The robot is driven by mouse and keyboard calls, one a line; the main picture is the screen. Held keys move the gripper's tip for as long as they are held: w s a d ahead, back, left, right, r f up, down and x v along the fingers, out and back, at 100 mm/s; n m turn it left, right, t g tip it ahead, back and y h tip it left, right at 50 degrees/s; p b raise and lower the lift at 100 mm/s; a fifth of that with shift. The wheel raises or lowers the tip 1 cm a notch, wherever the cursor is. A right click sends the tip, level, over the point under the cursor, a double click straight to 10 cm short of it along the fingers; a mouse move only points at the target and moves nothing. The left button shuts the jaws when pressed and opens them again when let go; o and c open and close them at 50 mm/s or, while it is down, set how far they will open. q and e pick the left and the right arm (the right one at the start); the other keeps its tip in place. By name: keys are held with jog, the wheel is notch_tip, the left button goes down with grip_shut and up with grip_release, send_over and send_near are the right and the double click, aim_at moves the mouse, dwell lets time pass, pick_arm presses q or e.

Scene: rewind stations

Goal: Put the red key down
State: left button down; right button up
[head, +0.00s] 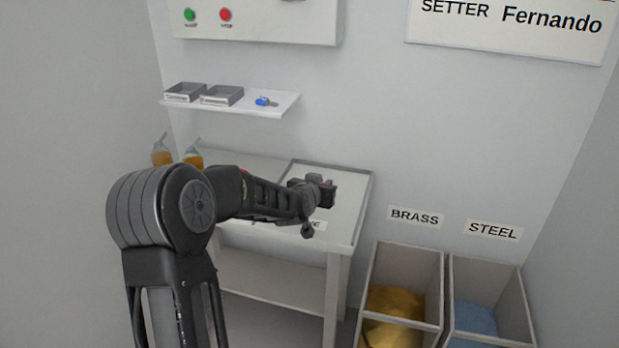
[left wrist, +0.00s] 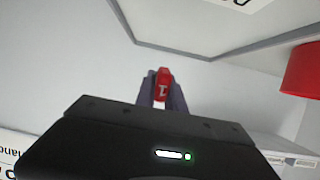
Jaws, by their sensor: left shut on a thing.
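My left gripper (head: 322,188) is over the right part of the white bench (head: 355,185), at the thin-rimmed area on its top. In the left wrist view the left gripper (left wrist: 163,92) is shut on the red key (left wrist: 163,83), whose red head with a white mark shows between the fingertips. The key's lower part is hidden. In the head view I cannot make out the key at the fingertips. I cannot tell whether it touches the bench. My right gripper is in neither view.
A red rounded object (left wrist: 302,70) shows at the right of the wrist view. A wall shelf (head: 285,103) holds two grey trays and a blue key (head: 265,101). Bottles (head: 162,152) stand at the bench's left. BRASS (head: 376,262) and STEEL (head: 512,285) bins stand at right.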

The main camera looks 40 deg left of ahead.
pick_arm(q)
jog(key=s+d+f+m+h, duration=0.1)
jog(key=s+d, duration=0.3)
jog(key=d, duration=0.8)
jog(key=s+d+f+m+h, duration=0.2)
jog(key=s+d+h, duration=0.1)
jog(key=d, duration=1)
jog(key=shift+s+d+f+t, duration=0.2)
jog(key=shift+s+d+t, duration=0.15)
jog(key=shift+s, duration=0.55)
jog(key=shift+a, duration=0.15)
